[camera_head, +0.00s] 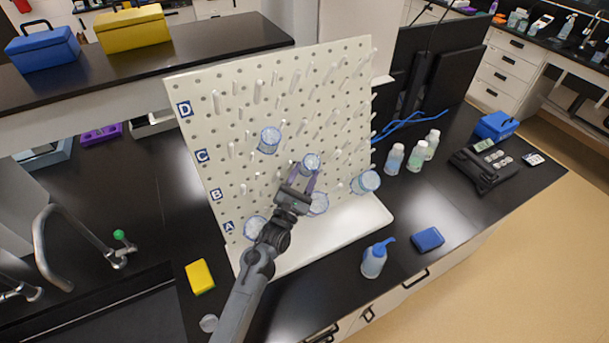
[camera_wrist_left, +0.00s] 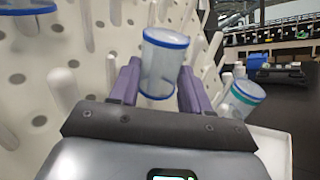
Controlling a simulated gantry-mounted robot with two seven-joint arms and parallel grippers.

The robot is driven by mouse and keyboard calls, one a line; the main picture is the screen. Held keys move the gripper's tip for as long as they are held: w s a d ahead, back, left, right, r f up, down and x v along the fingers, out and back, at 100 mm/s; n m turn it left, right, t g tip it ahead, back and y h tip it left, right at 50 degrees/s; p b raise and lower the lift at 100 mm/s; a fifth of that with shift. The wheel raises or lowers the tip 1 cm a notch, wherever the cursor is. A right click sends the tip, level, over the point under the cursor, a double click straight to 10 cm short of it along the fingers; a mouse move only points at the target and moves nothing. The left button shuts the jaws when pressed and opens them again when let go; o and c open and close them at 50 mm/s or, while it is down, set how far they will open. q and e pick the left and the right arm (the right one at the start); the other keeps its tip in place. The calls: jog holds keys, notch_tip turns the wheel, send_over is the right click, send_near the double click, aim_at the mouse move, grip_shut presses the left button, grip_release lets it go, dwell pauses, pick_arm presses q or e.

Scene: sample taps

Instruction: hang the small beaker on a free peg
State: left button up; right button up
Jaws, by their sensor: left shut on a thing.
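The pegboard (camera_head: 345,212) is white, with rows of white pegs and labels A to D up its left edge. My left gripper (camera_head: 302,178) is in front of its lower middle, shut on the small beaker (camera_head: 311,160), which is clear with a blue rim. In the left wrist view, the small beaker (camera_wrist_left: 164,65) stands slightly tilted between the purple fingers of my left gripper (camera_wrist_left: 157,88). Whether it touches a peg is unclear. Other beakers are on the board: one upper left (camera_head: 269,141), one right (camera_head: 366,182), one lower left (camera_head: 255,228), and one partly behind the gripper (camera_head: 318,205).
A yellow sponge (camera_head: 199,277) lies left of the board, near the sink (camera_head: 105,318). A wash bottle (camera_head: 374,260) and a blue box (camera_head: 428,239) stand at front right. Several bottles (camera_head: 416,156) are right of the board. Many pegs on the upper board are bare.

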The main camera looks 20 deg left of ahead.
pick_arm(q)
jog(key=o, duration=1.1)
jog(key=shift+s, duration=0.1)
